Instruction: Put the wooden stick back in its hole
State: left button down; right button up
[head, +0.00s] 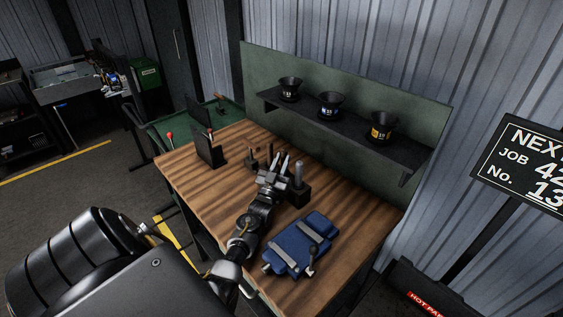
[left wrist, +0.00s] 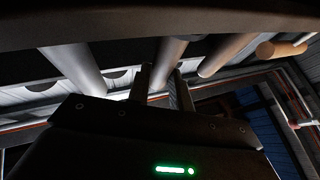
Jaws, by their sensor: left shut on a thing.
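My left gripper (head: 275,170) is over the far part of the wooden workbench, near a black block (head: 298,194) with an upright grey rod. In the left wrist view its fingers (left wrist: 163,88) are shut on a pale round stick (left wrist: 171,55). Its material cannot be told in this dim view, and its lower end is hidden. A tan, wood-coloured stick (left wrist: 282,48) shows its round end at the right of that view, apart from the fingers. In the head view a small brown upright peg (head: 270,151) stands just beyond the gripper. My right gripper is not in view.
A blue mould with grey bars (head: 293,246) lies on the bench (head: 222,187) right of my arm. A dark upright plate (head: 210,150) stands at the left. Black cups (head: 331,104) stand on a shelf behind. Grey rods (left wrist: 75,70) flank the fingers closely.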

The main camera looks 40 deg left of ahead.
pick_arm(q)
jog(key=shift+f+b, duration=0.55)
jog(key=c, duration=1.4)
grip_release()
jog(key=shift+o, duration=0.7)
jog(key=shift+r, duration=0.1)
